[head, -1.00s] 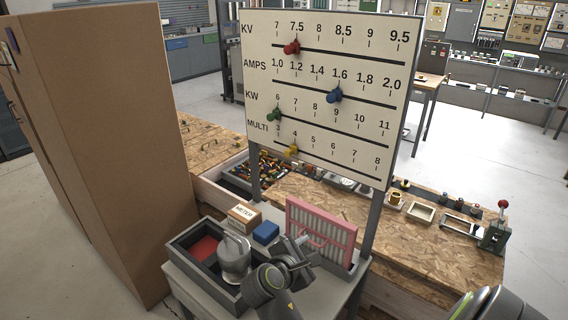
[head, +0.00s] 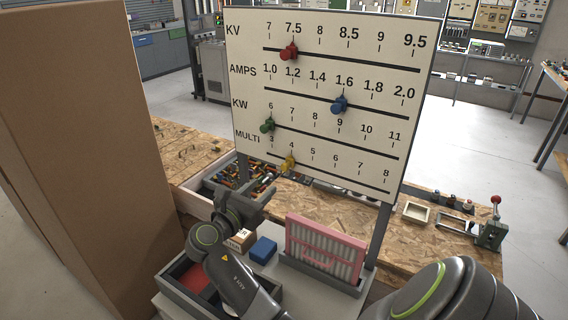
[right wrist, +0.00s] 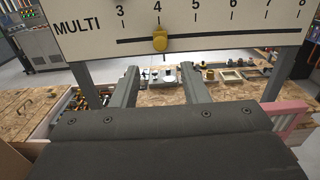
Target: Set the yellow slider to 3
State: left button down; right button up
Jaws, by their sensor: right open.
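The white board (head: 410,75) carries four slider rows. The yellow slider (head: 289,162) is on the lowest row, MULTI, near the left end of its slot. In the right wrist view the yellow slider (right wrist: 160,41) sits under the mark 4, to the right of 3. My right gripper (head: 256,198) is below and left of the yellow slider in the head view. In the right wrist view its two fingers (right wrist: 158,82) are apart, with nothing between them, and the slider shows above and beyond the gap. My left gripper is not in view.
Red (head: 289,51), blue (head: 339,104) and green (head: 267,125) sliders are on the rows above. A pink-framed rack (head: 326,246), a blue box (head: 263,250) and a grey tray (head: 171,283) are below the board.

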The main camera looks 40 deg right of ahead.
aim_at(283, 167)
jog(key=p+x, duration=0.2)
jog(key=x, duration=0.9)
jog(key=shift+w+p, duration=0.1)
jog(key=shift+p, duration=0.25)
jog(key=shift+w+d, duration=0.1)
jog(key=shift+d, duration=0.5)
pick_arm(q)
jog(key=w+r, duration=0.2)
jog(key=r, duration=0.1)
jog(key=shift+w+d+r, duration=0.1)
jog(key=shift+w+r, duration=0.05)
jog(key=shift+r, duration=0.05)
pick_arm(e)
jog(key=shift+f, duration=0.1)
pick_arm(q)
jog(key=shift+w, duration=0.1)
pick_arm(e)
grip_shut()
